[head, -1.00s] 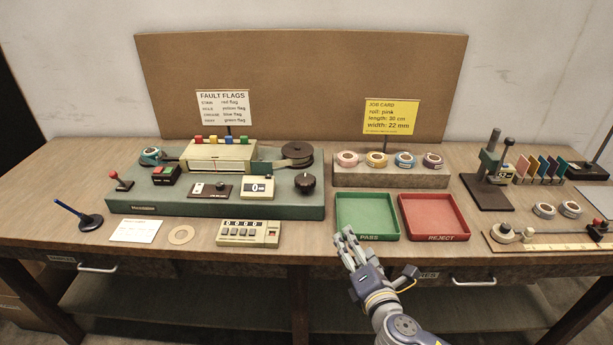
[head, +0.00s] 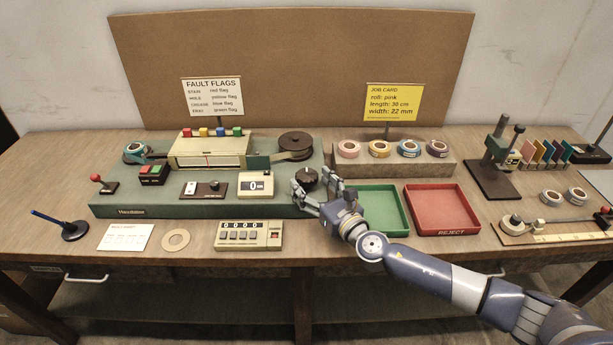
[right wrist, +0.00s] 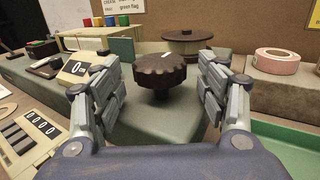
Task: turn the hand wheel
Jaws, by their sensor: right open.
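The hand wheel (head: 307,178) is a dark, ridged knob with a small white mark on its top. It stands at the right front of the green winding machine (head: 200,206). My right gripper (head: 317,190) is open in front of it. In the right wrist view the hand wheel (right wrist: 160,73) shows between and slightly beyond the two spread fingers of the gripper (right wrist: 160,95), with gaps on both sides. A counter on the machine (head: 256,185) reads 0. My left gripper is not in view.
The green PASS tray (head: 405,212) and red REJECT tray (head: 441,230) lie right of the machine, under and beside my right arm. A four-digit counter box (head: 248,236) stands in front of the machine. Tape rolls (head: 380,149) sit on a block behind the trays.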

